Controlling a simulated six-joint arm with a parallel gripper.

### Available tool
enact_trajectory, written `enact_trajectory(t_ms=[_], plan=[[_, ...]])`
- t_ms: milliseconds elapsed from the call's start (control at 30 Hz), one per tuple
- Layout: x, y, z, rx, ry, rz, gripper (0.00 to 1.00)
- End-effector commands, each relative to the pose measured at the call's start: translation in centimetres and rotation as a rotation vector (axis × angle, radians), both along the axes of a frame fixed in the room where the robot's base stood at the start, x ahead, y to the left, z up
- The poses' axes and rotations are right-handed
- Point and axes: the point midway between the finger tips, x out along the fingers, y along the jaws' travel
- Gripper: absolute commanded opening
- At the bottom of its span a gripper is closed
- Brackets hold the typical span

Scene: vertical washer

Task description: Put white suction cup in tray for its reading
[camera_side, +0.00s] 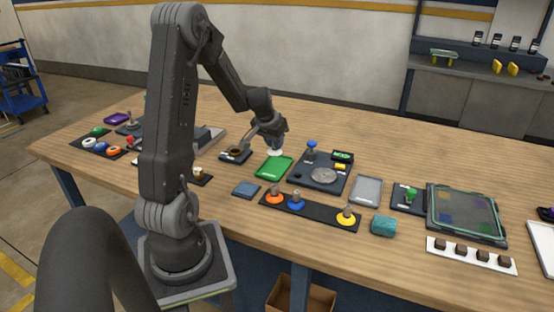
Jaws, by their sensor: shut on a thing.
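My gripper (274,146) is shut on the white suction cup (275,153), which shows as a small pale shape under the fingers. The cup is over the far edge of a green tray (272,170); I cannot tell whether it touches the tray. A pale grey tray (367,190) lies further right and looks empty. Between the two trays is a dark device (318,183) with a round metal plate, a blue knob and a small green-lit display (342,156).
A black strip (320,212) holds orange, blue and yellow cups in front of the device. A teal block (383,226), a blue-grey pad (246,190) and a glass-topped case (466,211) lie nearby. A dark dish (235,155) sits left of the green tray.

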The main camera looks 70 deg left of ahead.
Motion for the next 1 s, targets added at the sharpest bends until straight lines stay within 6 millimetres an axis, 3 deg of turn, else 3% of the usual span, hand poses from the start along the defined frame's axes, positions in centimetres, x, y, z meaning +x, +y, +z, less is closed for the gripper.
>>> enact_trajectory(t_ms=[500,1000], plan=[[0.2,-0.2,-5.1,-0.003,-0.003,-0.003,0.0],[0.1,-0.1,-5.8,-0.001,-0.002,-0.001,0.0]])
